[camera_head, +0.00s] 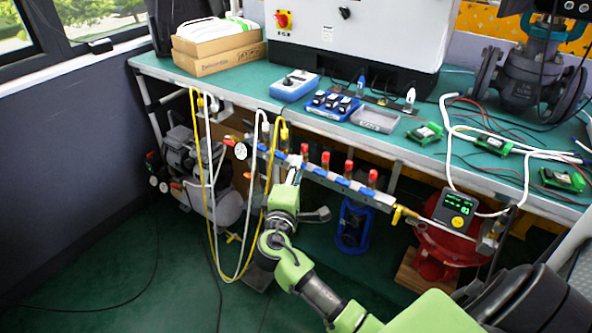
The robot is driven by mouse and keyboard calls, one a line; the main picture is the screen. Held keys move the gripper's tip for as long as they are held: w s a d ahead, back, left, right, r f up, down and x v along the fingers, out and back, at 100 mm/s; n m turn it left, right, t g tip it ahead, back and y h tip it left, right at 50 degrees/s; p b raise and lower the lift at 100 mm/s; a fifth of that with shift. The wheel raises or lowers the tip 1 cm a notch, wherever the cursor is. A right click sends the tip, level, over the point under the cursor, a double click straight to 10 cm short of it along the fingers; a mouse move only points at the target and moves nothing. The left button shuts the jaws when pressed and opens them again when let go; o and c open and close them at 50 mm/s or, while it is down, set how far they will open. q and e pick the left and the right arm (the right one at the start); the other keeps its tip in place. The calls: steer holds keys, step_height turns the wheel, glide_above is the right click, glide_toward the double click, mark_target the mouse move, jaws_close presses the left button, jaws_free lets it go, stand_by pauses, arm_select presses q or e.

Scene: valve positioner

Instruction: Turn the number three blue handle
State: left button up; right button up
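A metal manifold bar (333,186) runs along the front of the bench, with several red-topped fittings and blue handles on it. Blue handles show left of my gripper (262,147) and right of it (343,181). I see no numbers on them, so I cannot tell which is number three. My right gripper (294,171) is at the left half of the bar, its fingertips at or very close to the bar between blue handles. It partly hides that stretch. Its fingers are too small to tell open from shut, or whether they touch a handle. My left gripper is not in view.
Yellow and white hoses (213,200) hang left of my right gripper. A small gauge (240,151) sits at the bar's left end. A display unit (455,209) on a red actuator (440,250) stands at the right. The green bench (250,85) holds boxes, trays and circuit boards.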

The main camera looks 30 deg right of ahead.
steer(key=v, duration=1.2)
steer(key=shift+w, duration=0.1)
